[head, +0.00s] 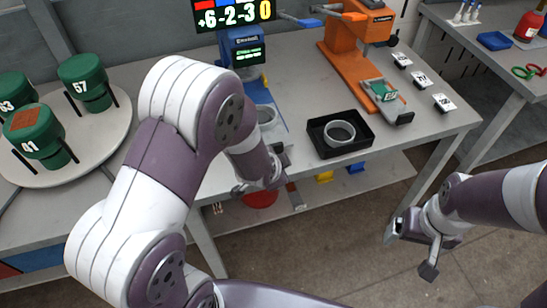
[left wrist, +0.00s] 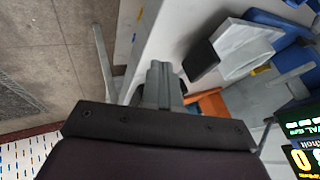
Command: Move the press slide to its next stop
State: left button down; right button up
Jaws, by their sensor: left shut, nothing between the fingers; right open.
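The orange press (head: 345,35) stands at the back of the grey table, with an orange rail running toward the front. A grey slide (head: 398,105) carrying a green part (head: 383,91) sits near the front of the rail. Numbered white tags (head: 421,79) stand along its right; their digits are hard to read. My left gripper is low at the table's front edge, partly hidden by my arm, left of the slide and apart from it. In the left wrist view its fingers (left wrist: 160,85) are shut and empty. My right gripper (head: 411,250) is open and empty, below the table's right front edge.
A black tray (head: 322,153) with a grey ring (head: 340,133) lies between my left arm and the slide. A blue device (head: 243,48) stands behind that arm under a number display (head: 233,13). Green numbered cylinders (head: 83,80) stand on a round turntable (head: 98,150) at left.

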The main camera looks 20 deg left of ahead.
pick_arm(q)
jog(key=w, duration=0.1)
jog(key=w+a, duration=0.1)
jog(key=w+a+f, duration=0.1)
jog(key=w, duration=0.1)
jog(key=shift+w+a+p, duration=0.1)
jog(key=shift+a+p, duration=0.15)
jog(key=shift+p, duration=0.15)
jog(key=shift+w+f, duration=0.1)
